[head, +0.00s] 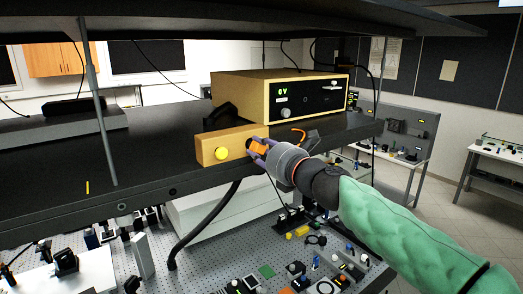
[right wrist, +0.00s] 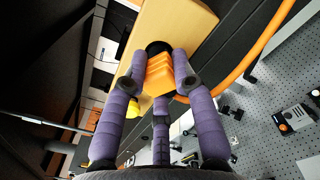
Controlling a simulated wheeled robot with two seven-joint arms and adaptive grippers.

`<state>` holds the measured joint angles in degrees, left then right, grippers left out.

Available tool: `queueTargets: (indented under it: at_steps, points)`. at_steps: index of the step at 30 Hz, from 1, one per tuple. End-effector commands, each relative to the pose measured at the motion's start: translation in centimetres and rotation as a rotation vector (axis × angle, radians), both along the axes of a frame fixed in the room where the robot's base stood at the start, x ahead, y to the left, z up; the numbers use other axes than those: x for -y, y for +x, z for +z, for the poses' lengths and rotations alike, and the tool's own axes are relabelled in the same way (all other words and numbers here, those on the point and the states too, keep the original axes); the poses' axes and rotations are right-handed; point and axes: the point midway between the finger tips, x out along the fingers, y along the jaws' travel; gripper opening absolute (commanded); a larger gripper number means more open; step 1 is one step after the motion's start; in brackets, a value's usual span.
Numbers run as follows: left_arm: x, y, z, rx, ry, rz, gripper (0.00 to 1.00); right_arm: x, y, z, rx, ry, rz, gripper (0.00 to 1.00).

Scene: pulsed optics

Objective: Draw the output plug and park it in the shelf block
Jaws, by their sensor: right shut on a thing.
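The orange output plug (head: 258,148) is in the fingers of my right gripper (head: 262,150), at the right end of the tan shelf block (head: 225,146) on the front edge of the dark shelf. In the right wrist view the purple fingers of my gripper (right wrist: 158,85) close around the ribbed orange plug (right wrist: 160,75). Its black nose points at the block (right wrist: 175,25) and meets or overlaps its face; I cannot tell how deep it sits. A round yellow button (head: 222,154) is on the block's face. My left gripper is out of view.
A tan instrument box (head: 280,95) with a green "0V" display stands behind the block. An orange cable (right wrist: 245,70) loops beside the plug. A dark upper shelf (head: 200,22) hangs above. Below is an optics breadboard (head: 260,245) with several small parts. The shelf's left part is mostly clear.

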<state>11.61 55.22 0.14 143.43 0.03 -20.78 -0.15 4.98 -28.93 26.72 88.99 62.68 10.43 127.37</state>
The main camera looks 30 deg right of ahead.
Motion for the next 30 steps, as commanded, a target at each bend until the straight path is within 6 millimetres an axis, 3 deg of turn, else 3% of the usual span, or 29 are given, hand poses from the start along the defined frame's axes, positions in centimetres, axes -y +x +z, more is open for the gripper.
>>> queueTargets:
  at_steps: [29,30]
  points:
    - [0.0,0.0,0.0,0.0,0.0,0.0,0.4,-0.1,1.8,0.1,0.001,0.001,0.0,0.0]
    - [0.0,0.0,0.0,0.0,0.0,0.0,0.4,-0.1,1.7,0.1,0.002,0.001,0.0,0.38]
